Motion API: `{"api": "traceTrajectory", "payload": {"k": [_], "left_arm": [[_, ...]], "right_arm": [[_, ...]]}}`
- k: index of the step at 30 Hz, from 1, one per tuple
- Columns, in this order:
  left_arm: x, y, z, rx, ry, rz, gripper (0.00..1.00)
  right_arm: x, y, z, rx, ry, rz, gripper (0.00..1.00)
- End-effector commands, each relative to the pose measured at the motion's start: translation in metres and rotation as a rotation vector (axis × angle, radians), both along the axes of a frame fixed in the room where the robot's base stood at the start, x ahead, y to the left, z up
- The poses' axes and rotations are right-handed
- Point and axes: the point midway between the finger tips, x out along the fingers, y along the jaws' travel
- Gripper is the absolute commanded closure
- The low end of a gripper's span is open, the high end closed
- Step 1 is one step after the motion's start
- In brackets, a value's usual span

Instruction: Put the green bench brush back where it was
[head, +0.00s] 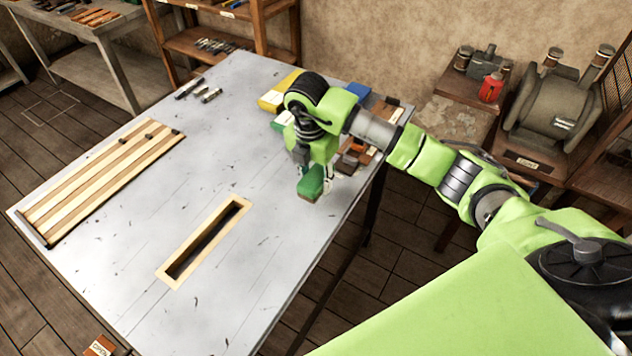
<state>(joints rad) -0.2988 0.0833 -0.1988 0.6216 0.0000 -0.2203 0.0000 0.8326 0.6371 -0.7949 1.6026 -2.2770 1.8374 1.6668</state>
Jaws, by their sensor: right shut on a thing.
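The green bench brush (311,183) is a dark green block with a brownish lower edge, in the head view near the table's right side. My right gripper (318,172) points down and is shut on it. The brush seems held at or just above the grey table (255,215); I cannot tell whether it touches. The gripper and arm hide part of the brush and of the things behind it. My left gripper is not in view.
Yellow (275,97) and blue (358,91) items stand at the back, partly hidden by my arm. A wooden tray with brown blocks (352,157) lies at the right edge. A framed slot (171,275) and slatted panel (100,180) lie left. The table between is mostly clear.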

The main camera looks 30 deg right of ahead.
Motion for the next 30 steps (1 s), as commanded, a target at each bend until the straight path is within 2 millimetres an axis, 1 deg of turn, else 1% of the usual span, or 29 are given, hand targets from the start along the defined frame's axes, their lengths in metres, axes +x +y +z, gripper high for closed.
{"api": "traceTrajectory", "payload": {"k": [2,7,9,13,16,22,26,27,28,30], "left_arm": [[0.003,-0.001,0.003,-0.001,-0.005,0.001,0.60],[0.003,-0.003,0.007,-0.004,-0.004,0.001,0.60],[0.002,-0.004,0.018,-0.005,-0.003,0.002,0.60],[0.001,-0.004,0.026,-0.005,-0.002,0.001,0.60],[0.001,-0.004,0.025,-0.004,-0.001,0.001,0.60],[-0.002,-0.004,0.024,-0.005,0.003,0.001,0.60],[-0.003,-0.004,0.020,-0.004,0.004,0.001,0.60],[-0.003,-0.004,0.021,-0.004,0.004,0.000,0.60],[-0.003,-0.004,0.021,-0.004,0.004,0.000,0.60],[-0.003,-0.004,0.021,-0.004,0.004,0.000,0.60]], "right_arm": [[0.004,-0.002,-0.004,0.001,-0.001,0.000,0.90],[0.011,-0.006,-0.014,0.000,0.000,0.000,0.90],[0.010,-0.005,-0.023,0.000,0.004,0.001,0.90],[0.011,-0.005,-0.038,0.000,0.000,0.001,0.90],[0.011,-0.005,-0.044,0.000,-0.001,0.001,0.90],[0.011,-0.005,-0.045,0.000,-0.002,0.001,0.90],[0.011,-0.005,-0.049,0.000,-0.002,0.001,0.90],[0.011,-0.005,-0.048,0.000,-0.002,0.001,0.56],[0.011,-0.005,-0.047,0.000,-0.002,0.001,0.50],[0.011,-0.005,-0.047,0.000,-0.002,0.001,0.50]]}}
